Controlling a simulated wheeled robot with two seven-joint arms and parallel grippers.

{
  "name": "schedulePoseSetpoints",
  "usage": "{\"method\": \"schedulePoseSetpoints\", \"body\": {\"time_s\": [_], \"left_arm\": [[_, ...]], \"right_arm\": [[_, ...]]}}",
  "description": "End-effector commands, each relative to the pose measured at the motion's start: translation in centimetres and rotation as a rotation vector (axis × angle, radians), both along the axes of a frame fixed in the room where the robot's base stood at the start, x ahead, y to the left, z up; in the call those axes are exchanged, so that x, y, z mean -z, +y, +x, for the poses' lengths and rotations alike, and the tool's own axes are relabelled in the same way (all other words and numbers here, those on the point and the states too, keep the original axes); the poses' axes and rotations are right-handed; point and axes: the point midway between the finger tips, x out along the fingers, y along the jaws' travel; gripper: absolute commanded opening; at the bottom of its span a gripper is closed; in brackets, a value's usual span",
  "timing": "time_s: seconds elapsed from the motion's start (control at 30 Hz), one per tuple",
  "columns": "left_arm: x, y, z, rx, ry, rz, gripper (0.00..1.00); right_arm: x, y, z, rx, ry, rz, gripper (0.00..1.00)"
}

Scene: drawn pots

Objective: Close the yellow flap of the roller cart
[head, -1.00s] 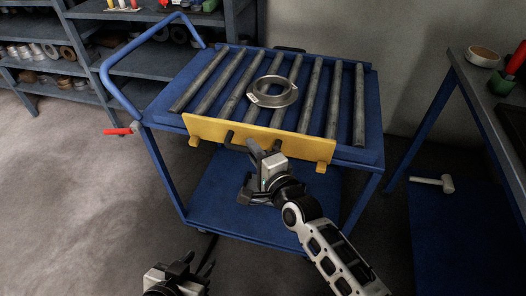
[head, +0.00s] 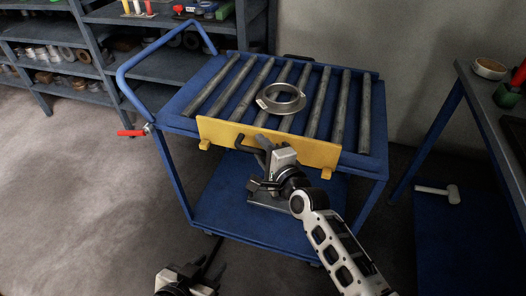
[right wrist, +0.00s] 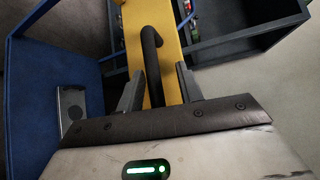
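The blue roller cart (head: 262,208) stands ahead in the head view. Its yellow flap (head: 300,150) runs along the near edge of the roller bed, with small yellow brackets at its lower edge. A black bar handle (right wrist: 151,62) sticks out from the flap. My right gripper (head: 260,163) is in front of the flap by the handle. In the right wrist view its two fingers (right wrist: 158,88) are apart with the handle between them; I see a gap on each side. My left gripper (head: 190,277) is low in the head view, away from the cart, its fingers unclear.
A metal ring (head: 281,99) lies on the rollers (head: 322,103). A red lever (head: 131,133) sticks out at the cart's left. Shelves (head: 75,90) stand behind on the left. A workbench (head: 490,100) stands on the right, with a mallet (head: 438,193) below.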

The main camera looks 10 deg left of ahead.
Motion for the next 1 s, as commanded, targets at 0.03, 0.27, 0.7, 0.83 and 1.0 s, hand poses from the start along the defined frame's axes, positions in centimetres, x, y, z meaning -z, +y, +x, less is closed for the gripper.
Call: {"method": "schedulePoseSetpoints", "body": {"time_s": [0.03, 0.27, 0.7, 0.83, 1.0], "left_arm": [[0.0, 0.0, 0.0, 0.0, 0.0, 0.0, 0.36], [-0.1, 0.0, 0.2, -0.001, -0.001, 0.0, 0.36], [-0.4, 0.1, 0.0, 0.0, 0.005, 0.006, 0.36], [-0.2, 0.2, -0.1, -0.001, 0.01, 0.007, 0.36], [-0.2, 0.2, -0.1, -0.001, 0.008, 0.007, 0.36]], "right_arm": [[0.1, 0.0, -0.1, 0.0, 0.002, -0.002, 0.36], [0.3, -0.1, -0.2, -0.001, 0.007, -0.004, 0.36], [-0.7, -4.4, -6.4, -0.001, 0.008, -0.006, 0.36], [-1.1, -6.1, -8.9, -0.001, 0.007, -0.005, 0.36], [-1.6, -7.8, -11.5, -0.001, 0.006, -0.005, 0.36]]}}
